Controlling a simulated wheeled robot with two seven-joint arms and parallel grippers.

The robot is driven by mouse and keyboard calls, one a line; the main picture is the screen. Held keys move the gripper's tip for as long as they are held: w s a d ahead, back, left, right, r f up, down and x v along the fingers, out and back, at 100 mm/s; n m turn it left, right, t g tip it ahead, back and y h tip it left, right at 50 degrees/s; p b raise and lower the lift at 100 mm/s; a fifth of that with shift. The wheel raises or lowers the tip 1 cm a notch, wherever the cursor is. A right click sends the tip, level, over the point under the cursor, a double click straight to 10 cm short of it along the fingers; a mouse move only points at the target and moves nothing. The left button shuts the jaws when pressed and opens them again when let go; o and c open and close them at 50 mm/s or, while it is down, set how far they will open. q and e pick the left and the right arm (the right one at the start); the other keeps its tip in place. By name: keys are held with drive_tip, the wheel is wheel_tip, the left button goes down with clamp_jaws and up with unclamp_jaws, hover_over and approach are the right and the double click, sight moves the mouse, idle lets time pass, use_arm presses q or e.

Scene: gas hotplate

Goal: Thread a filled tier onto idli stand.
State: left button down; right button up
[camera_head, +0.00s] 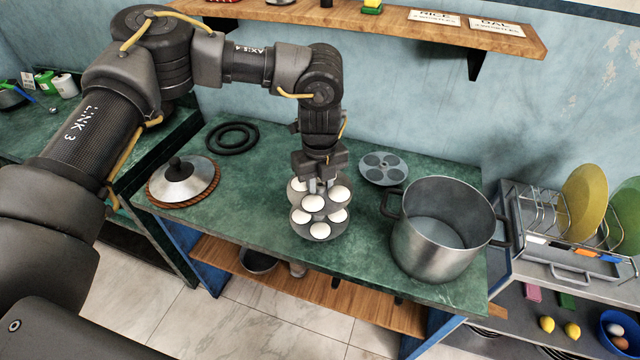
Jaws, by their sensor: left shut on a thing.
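My left gripper (318,184) points down over the middle of the counter and is shut at the centre of an upper round metal tier (325,187) filled with white idlis. A lower filled tier (320,238) shows just below and in front of it, also with white idlis. The gripper and upper tier hide the stand's central rod, and I cannot tell whether the upper tier is around it or how large the gap between the tiers is. An empty tier (383,168) with round hollows lies on the counter behind to the right. My right gripper is not in view.
A large open steel pot (440,240) stands to the right on the green counter (250,235). A domed lid (183,180) rests on a woven mat at the left. Black rings (232,137) lie behind it. A wooden shelf (390,22) runs along the wall above.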

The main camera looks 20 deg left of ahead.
use_arm(q)
drive_tip(key=shift+f+b, duration=1.55)
drive_tip(key=shift+f, duration=1.2)
drive_tip(key=c, duration=1.1)
unclamp_jaws()
wheel_tip(320, 180, up, 11)
drive_tip(key=shift+f+b, duration=0.1)
drive_tip(key=shift+b, duration=0.7)
